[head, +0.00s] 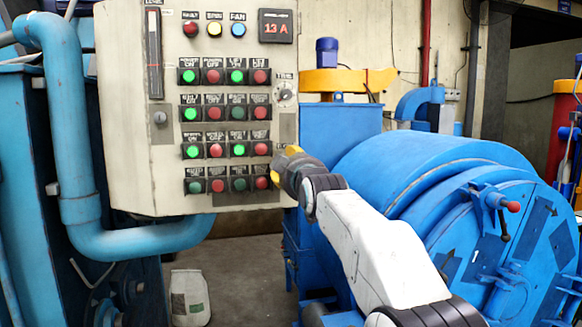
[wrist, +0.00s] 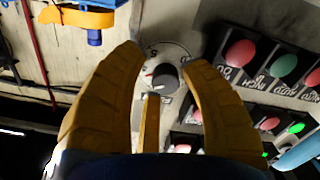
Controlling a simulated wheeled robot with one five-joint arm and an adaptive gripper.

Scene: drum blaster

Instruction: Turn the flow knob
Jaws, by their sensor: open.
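A dark round knob (wrist: 165,78) with a white pointer line sits on a pale round dial in the wrist view. I take it for the flow knob; its label is not readable. My gripper (wrist: 165,60) is open, with its yellow fingers on either side of the knob. I cannot tell whether they touch it. In the head view my gripper (head: 288,151) is at the right edge of the control panel (head: 133,130), beside the lower button rows. It hides this knob there.
Rows of red and green buttons (head: 225,113) lie left of my gripper in the head view. Another dial knob (head: 286,95) is above it, and a grey knob (head: 159,117) is at the panel's left. A large blue drum (head: 420,180) stands at the right.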

